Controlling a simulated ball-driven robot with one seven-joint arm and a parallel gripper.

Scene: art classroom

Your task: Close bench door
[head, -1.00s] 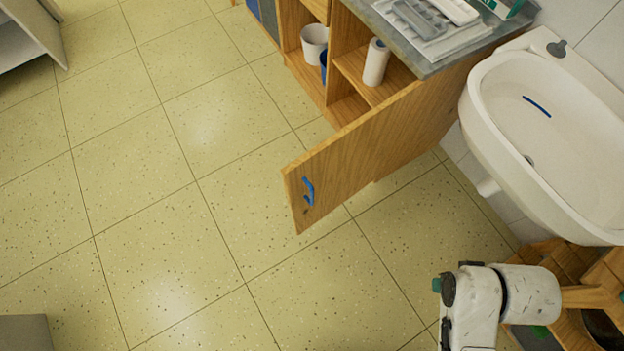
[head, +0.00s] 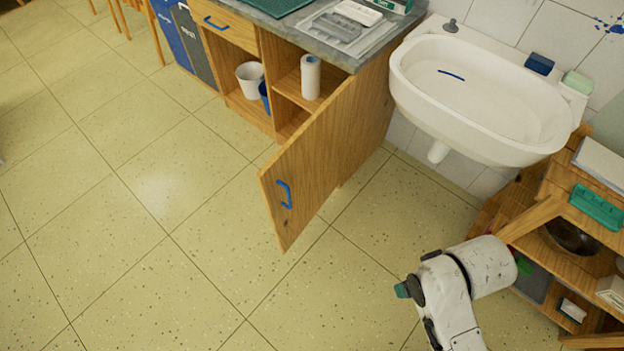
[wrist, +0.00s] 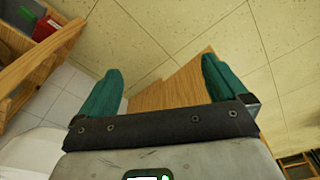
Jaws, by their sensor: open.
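The wooden bench door (head: 325,150) stands wide open, swung out from the bench over the floor. Its blue handle (head: 285,194) is near the door's free edge. The bench cabinet (head: 268,112) is open behind it. In the wrist view my gripper (wrist: 162,82) has its two green fingers spread with nothing between them. Wood that looks like the door (wrist: 180,85) shows beyond the fingers; no contact can be made out. In the head view my arm is at the lower right, apart from the door, and the fingers are not clearly seen.
A white sink (head: 490,95) hangs on the wall right of the door. A wooden shelf unit (head: 550,225) stands at the right near my arm. A paper roll (head: 310,78) and a white bucket (head: 250,80) sit in the cabinet. The floor left of the door is clear.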

